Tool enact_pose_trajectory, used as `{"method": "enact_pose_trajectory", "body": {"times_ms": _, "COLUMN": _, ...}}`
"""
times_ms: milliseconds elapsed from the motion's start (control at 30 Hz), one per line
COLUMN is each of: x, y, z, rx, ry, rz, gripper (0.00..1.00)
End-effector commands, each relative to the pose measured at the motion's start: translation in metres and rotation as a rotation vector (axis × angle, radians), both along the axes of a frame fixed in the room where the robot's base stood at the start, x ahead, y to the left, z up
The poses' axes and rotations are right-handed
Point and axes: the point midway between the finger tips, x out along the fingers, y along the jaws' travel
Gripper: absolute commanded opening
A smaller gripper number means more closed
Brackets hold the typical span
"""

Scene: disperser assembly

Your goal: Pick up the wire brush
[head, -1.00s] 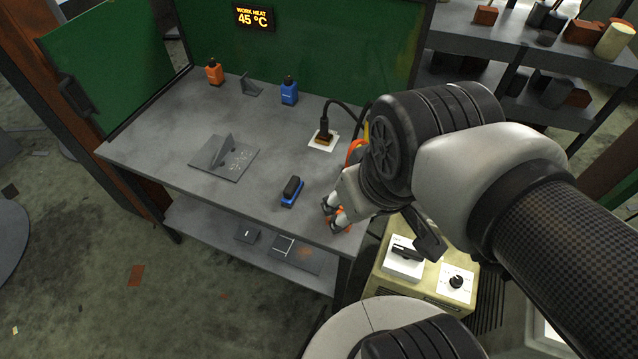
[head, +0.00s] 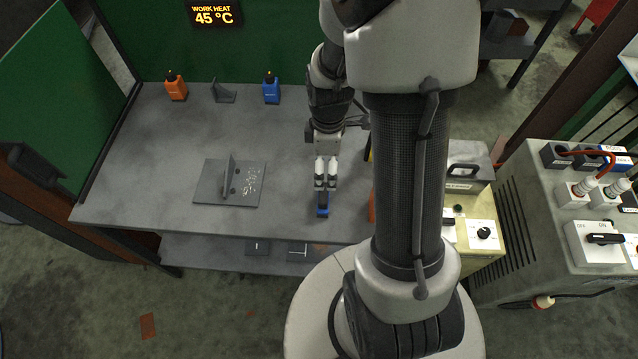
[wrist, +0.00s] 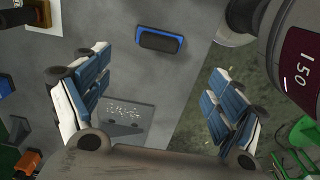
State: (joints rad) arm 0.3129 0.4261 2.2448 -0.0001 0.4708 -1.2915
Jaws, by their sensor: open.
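A small block with a black top and a blue base, which I take for the wire brush (head: 322,209), lies on the grey table near its front edge. In the wrist view the brush (wrist: 160,40) lies beyond the fingers, between their lines and toward the top of the picture. My gripper (head: 325,183) is above the table, and its fingers partly cover the brush in the head view. In the wrist view my gripper (wrist: 157,95) has its fingers wide apart with nothing between them. I cannot tell the exact height of the fingers over the brush.
A grey plate with an upright piece (head: 212,186) sits left of the brush. An orange bottle (head: 176,87), a grey bracket (head: 222,93) and a blue bottle (head: 271,89) stand at the back. A beige box (head: 478,215) stands right of the table. The table's left front is clear.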

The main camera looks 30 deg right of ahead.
Motion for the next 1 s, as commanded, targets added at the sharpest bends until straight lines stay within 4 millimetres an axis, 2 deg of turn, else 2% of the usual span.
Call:
{"method": "enact_pose_trajectory", "body": {"times_ms": 33, "x": -0.001, "y": 0.001, "z": -0.017, "rx": 0.001, "ry": 0.005, "rz": 0.000, "gripper": 0.87}}
{"method": "enact_pose_trajectory", "body": {"times_ms": 300, "x": -0.001, "y": 0.001, "z": -0.074, "rx": 0.001, "ry": 0.004, "rz": -0.001, "gripper": 0.87}}
{"method": "enact_pose_trajectory", "body": {"times_ms": 433, "x": 0.000, "y": 0.001, "z": -0.091, "rx": 0.001, "ry": 0.001, "rz": -0.002, "gripper": 0.87}}
{"method": "enact_pose_trajectory", "body": {"times_ms": 733, "x": 0.001, "y": 0.002, "z": -0.109, "rx": 0.000, "ry": 0.000, "rz": -0.002, "gripper": 0.87}}
{"method": "enact_pose_trajectory", "body": {"times_ms": 1000, "x": 0.001, "y": 0.003, "z": -0.148, "rx": 0.001, "ry": 0.002, "rz": -0.002, "gripper": 0.87}}
